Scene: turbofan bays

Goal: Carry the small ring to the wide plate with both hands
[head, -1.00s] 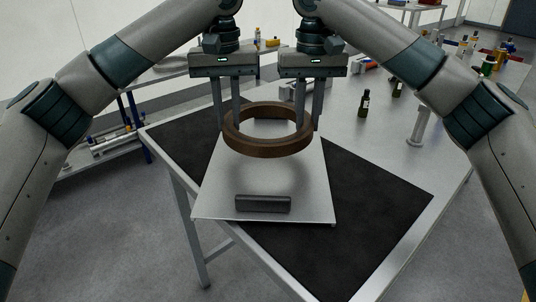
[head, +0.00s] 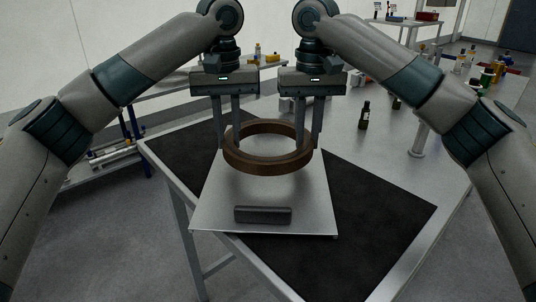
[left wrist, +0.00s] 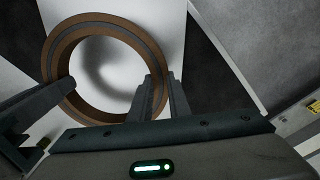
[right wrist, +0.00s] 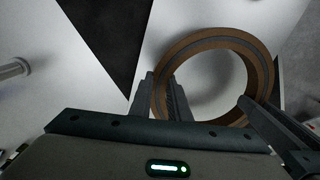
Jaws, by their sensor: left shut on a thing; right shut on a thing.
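The small ring (head: 266,168) is a brown band with a darker groove. It is level over the wide plate (head: 212,208), a pale square sheet with a dark grey bar (head: 262,215) near its front edge. A soft shadow on the plate suggests a gap beneath the ring. My left gripper (head: 231,138) is shut on the ring's left side and my right gripper (head: 309,138) on its right side. The ring also shows in the left wrist view (left wrist: 53,58) and the right wrist view (right wrist: 182,48). The plate's far part is partly hidden by ring and fingers.
The plate lies on a black mat (head: 375,215) on a metal-edged table. Dark bottles (head: 364,114) and a grey post (head: 418,138) stand on the table at the right. A shelf with tubes (head: 110,155) is at the back left. The mat right of the plate is clear.

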